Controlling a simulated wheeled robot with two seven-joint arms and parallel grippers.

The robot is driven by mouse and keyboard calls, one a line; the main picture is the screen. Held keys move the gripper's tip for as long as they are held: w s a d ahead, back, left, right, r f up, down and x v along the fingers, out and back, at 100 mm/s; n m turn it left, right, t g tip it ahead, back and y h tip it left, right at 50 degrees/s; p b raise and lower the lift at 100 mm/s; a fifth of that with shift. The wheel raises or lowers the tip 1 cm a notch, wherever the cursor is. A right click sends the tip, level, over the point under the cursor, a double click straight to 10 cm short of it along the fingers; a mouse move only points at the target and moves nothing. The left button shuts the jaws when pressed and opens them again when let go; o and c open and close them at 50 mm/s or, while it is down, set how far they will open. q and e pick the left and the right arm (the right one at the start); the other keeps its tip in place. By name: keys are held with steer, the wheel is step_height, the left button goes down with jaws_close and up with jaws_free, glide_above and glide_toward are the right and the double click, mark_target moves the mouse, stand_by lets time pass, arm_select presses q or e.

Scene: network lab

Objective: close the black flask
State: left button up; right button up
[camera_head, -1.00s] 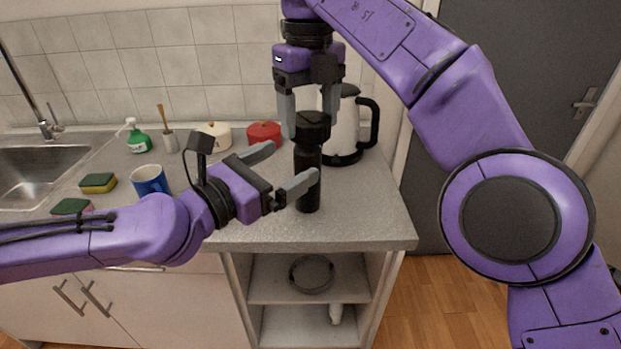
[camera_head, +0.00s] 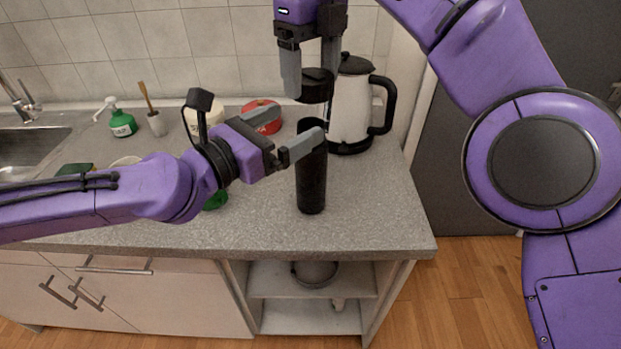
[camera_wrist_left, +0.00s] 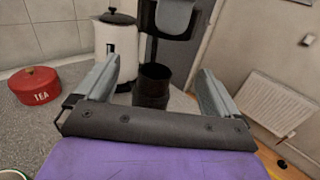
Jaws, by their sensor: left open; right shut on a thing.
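The black flask (camera_head: 311,185) stands upright on the grey counter, its dark mouth uncovered. In the left wrist view the flask (camera_wrist_left: 152,88) shows between my left gripper's two fingers. My left gripper (camera_head: 292,138) is open near the top of the flask, its near finger crossing in front of it; contact cannot be told. My right gripper (camera_head: 312,66) points down and is shut on the black lid (camera_head: 317,88), holding it just above the flask mouth with a small gap. The lid also shows at the top of the left wrist view (camera_wrist_left: 175,16).
A white kettle (camera_head: 350,115) with a black handle stands close behind the flask, to the right. A red tin (camera_head: 266,112) is behind my left gripper. A green spray bottle (camera_head: 122,123) and a brush holder (camera_head: 157,124) are at the back left. Counter right of the flask is clear.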

mark_target(311, 170)
arm_select(q)
step_height(311, 170, down, 8)
arm_select(e)
steer(key=shift+w+a, duration=0.1)
steer(key=shift+w, duration=0.05)
steer(key=shift+w+f, duration=0.1)
arm_select(q)
steer(key=x, duration=0.7)
steer(key=shift+w, duration=0.35)
steer(key=shift+d, duration=0.15)
steer(key=c, duration=1.5)
arm_select(e)
steer(key=shift+f, duration=2.5)
arm_select(q)
steer(key=shift+r, duration=0.1)
arm_select(e)
steer(key=shift+f, duration=0.9)
